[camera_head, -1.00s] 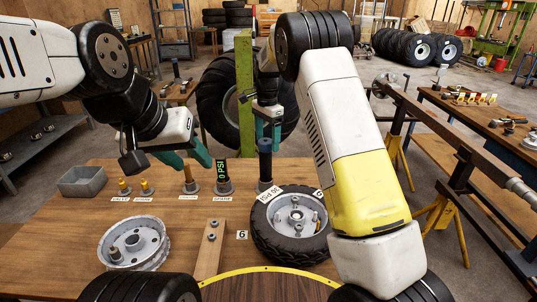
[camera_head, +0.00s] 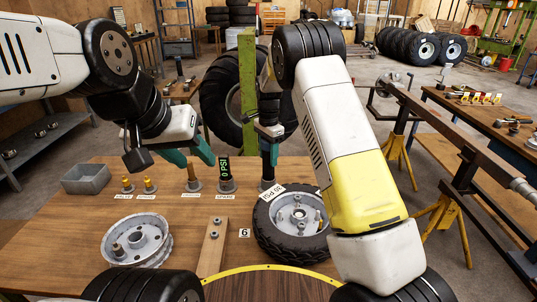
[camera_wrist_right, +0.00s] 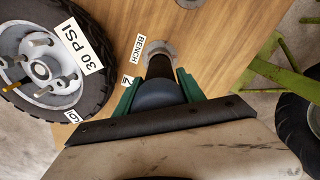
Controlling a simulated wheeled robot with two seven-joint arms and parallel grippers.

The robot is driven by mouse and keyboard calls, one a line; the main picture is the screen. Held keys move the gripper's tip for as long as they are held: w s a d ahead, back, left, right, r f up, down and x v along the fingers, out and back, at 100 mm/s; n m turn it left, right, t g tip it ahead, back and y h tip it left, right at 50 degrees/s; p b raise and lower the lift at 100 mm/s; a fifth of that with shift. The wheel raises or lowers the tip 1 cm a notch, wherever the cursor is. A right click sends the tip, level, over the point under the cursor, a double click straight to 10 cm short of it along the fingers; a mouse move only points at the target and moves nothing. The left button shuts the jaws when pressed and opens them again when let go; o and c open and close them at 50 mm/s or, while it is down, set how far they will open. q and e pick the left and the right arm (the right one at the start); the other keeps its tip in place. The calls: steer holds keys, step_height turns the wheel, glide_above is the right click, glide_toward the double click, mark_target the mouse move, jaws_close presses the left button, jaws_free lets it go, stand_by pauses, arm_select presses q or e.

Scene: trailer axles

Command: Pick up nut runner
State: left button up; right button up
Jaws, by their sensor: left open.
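The dark upright cylindrical tool (camera_head: 267,175), which I take as the nut runner, stands in a grey ring base on the wooden bench, just behind the small tyre. It also shows in the right wrist view (camera_wrist_right: 159,68), beside a BENCH label. My right gripper (camera_head: 269,158) is over its top, with a green finger on each side of the thick dark upper part. Whether the fingers press on it I cannot tell. My left gripper (camera_head: 199,163) is open and empty, above the pegs at the back of the bench.
A small wheel (camera_head: 290,222) marked 30 PSI lies close to the tool. A green post (camera_head: 246,90) stands behind.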

jaws_close()
steer(key=shift+r, duration=0.1)
